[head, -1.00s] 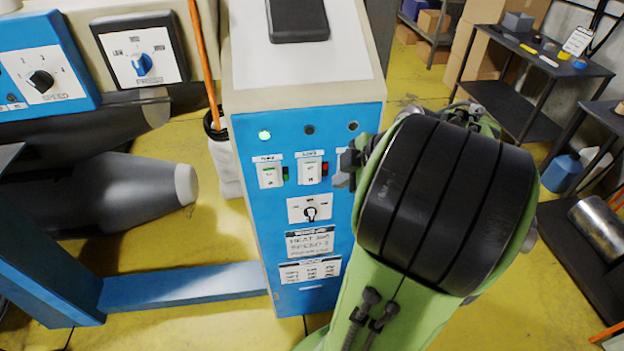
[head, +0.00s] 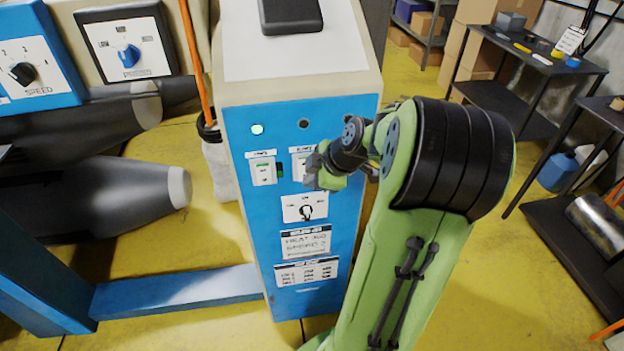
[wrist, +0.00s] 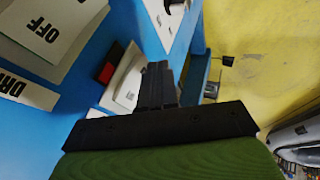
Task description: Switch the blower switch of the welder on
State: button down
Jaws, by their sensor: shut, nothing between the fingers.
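The welder's blue front panel (head: 248,200) faces me. Its middle switch (head: 298,165), which I take for the blower switch, is a white plate partly hidden behind my gripper (head: 314,168). The lamp (head: 304,124) above it is dark. In the wrist view my gripper (wrist: 158,68) is shut and empty, its fingertips in front of a white switch plate (wrist: 126,84) with a red indicator (wrist: 107,70) beside it. I cannot tell whether the tips touch the switch. A larger plate (wrist: 45,30) marked OFF is at upper left, with a partly readable label (wrist: 25,90) near it.
The left switch (head: 263,171) has a green indicator, and its lamp (head: 257,129) glows green. A rotary knob (head: 306,212) sits just below the switches. Blue machinery (head: 180,290) stands at left, and a dark workbench (head: 530,65) at upper right.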

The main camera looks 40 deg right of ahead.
jog(key=shift+w+d, duration=0.15)
jog(key=shift+w, duration=0.05)
